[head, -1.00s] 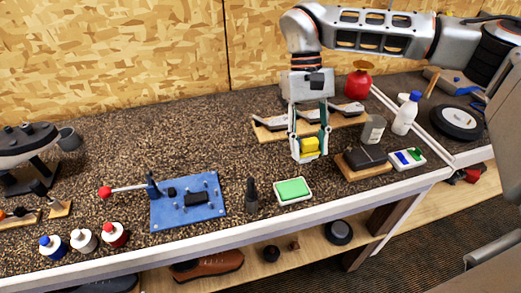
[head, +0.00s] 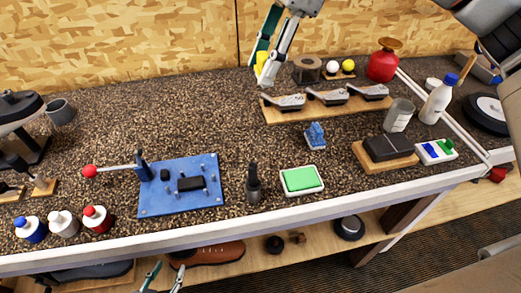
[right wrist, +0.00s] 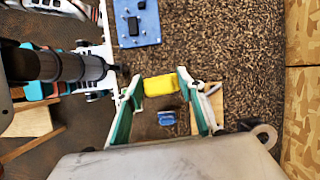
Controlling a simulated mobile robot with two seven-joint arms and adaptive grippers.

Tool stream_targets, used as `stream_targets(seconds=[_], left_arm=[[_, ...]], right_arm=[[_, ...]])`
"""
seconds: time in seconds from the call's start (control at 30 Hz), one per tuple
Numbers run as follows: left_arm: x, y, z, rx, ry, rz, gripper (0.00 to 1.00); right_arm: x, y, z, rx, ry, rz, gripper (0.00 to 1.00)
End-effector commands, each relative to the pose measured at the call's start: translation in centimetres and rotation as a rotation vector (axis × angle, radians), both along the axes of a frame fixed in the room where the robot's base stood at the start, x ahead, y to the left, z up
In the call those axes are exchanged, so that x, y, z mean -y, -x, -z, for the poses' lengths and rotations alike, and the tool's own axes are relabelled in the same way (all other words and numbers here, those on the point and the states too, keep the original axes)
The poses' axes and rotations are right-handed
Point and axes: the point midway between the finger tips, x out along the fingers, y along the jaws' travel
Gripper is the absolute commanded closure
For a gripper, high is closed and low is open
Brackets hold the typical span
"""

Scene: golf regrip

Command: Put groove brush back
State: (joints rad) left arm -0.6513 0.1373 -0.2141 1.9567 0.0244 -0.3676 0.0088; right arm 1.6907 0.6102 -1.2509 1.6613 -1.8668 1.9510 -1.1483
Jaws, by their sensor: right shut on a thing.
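My right gripper (head: 268,50) is at the top of the head view, raised over the back of the bench. It is shut on a yellow block (head: 262,62), which looks like the groove brush. The right wrist view shows the block (right wrist: 160,85) between the fingertips (right wrist: 158,88). A small blue piece on a pale base (head: 315,135) stands on the bench, lower and to the right of the gripper; I cannot tell whether it is the brush's holder. It also shows in the right wrist view (right wrist: 167,118). My left gripper (head: 164,279) shows only its fingertips, apart and empty, at the bottom edge.
A wooden rack with club heads (head: 325,104) lies behind the blue piece. A green pad in a white tray (head: 302,180) and a blue plate (head: 180,186) are in front. A white bottle (head: 438,102) and grey can (head: 398,115) stand right.

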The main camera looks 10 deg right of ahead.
Motion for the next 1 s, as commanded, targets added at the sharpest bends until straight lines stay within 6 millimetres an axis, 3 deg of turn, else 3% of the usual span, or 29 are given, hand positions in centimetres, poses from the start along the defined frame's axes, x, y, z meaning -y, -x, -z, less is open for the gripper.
stream_targets(seconds=[0.13,0.23,0.7,0.83,1.0], left_arm=[[0.0,-0.1,0.1,0.004,0.001,0.0,0.6],[0.0,-0.2,0.0,0.007,0.001,0.001,0.6],[-0.1,-0.3,-0.1,0.009,-0.001,0.0,0.6],[-0.1,-0.2,0.0,0.005,-0.002,0.001,0.6],[-0.2,-0.2,0.1,0.003,-0.003,0.0,0.6]], right_arm=[[-0.5,-0.1,-0.4,0.002,0.0,0.076,0.82],[-0.6,-0.1,0.4,-0.003,0.001,0.092,0.82],[-0.6,0.0,11.4,-0.006,0.001,0.092,0.82],[-0.6,0.0,13.7,-0.005,0.001,0.092,0.82],[-0.6,-0.1,15.0,-0.002,0.0,0.092,0.82]])
